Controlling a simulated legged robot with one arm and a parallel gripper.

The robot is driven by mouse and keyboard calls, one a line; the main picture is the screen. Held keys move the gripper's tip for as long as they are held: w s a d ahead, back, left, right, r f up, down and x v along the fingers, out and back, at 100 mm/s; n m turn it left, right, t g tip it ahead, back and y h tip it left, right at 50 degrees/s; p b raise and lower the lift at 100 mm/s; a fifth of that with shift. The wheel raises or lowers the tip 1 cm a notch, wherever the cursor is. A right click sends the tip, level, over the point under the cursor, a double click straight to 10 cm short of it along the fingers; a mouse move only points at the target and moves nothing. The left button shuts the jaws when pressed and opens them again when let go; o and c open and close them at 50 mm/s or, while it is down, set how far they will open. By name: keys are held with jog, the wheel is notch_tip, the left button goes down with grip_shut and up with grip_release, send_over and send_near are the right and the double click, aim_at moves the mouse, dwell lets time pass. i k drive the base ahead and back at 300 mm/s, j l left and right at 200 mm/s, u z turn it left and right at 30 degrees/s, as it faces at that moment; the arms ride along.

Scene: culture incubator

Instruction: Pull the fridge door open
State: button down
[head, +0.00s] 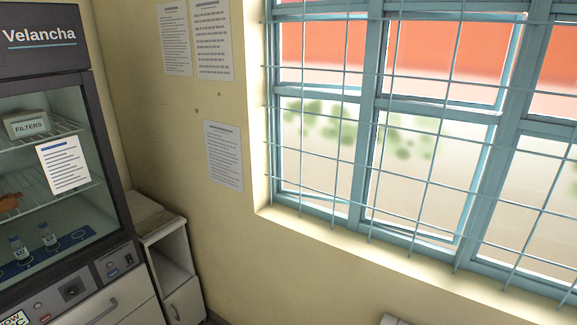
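The fridge (105,180) stands at the left edge of the head view, cut off by the frame, with a "Velancha" sign on top. Its glass door (75,120) has a dark frame and looks shut. A paper notice (64,163) with a blue heading is on the glass. Behind the glass are wire shelves, a box marked "FILTERS" (26,124) and small bottles (48,235). I cannot make out the door's handle for certain. A lower front panel bears a grey handle (103,311). My gripper is not in view.
A small white cabinet (165,260) stands just right of the fridge, against the yellow wall. A barred window (400,130) with blue frames fills the right. Paper sheets (222,155) hang on the wall. A pale object (393,320) shows at the bottom edge.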

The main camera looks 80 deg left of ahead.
aim_at(63, 161)
jog(key=l+u, duration=0.1)
jog(key=u, duration=0.75)
jog(key=l+u, duration=0.15)
jog(key=u, duration=0.3)
jog(key=k+u, duration=0.15)
jog(key=u, duration=2.75)
jog(key=i+j, duration=0.1)
jog(key=i, duration=1.2)
